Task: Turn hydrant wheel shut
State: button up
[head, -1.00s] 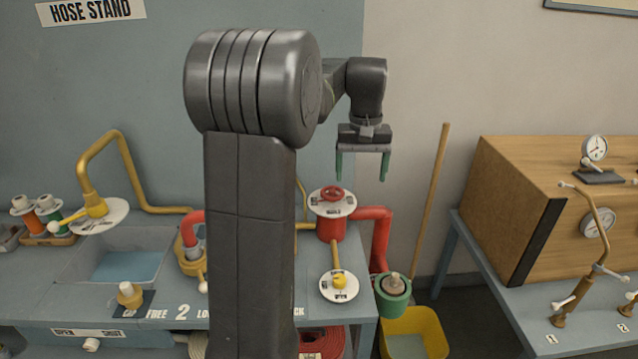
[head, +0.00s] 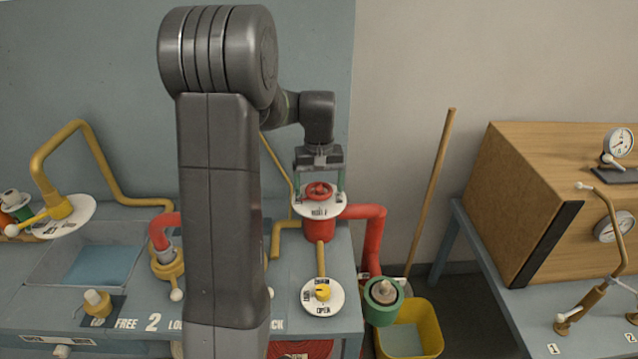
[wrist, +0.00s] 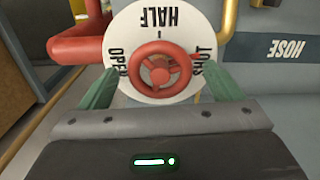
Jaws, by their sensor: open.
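The red hydrant wheel (head: 319,189) sits on top of the red hydrant body (head: 319,230), above a white round dial plate (head: 300,208). In the wrist view the wheel (wrist: 161,66) shows its spokes and hub, and the dial (wrist: 160,18) reads OPEN, HALF and SHUT. My gripper (head: 320,186) is open above the hydrant, its green fingers pointing down on either side of the wheel. In the wrist view the two fingers (wrist: 164,86) stand left and right of the wheel, with a gap on each side. I cannot tell exactly how low the fingertips are.
A wooden pole (head: 432,195) leans behind.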

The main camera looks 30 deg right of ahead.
aim_at(319, 188)
jog(key=c, duration=1)
jog(key=shift+m, duration=1.6)
jog(key=o, duration=1)
jog(key=shift+r, duration=0.1)
notch_tip(319, 188, up, 14)
jog(key=b, duration=0.1)
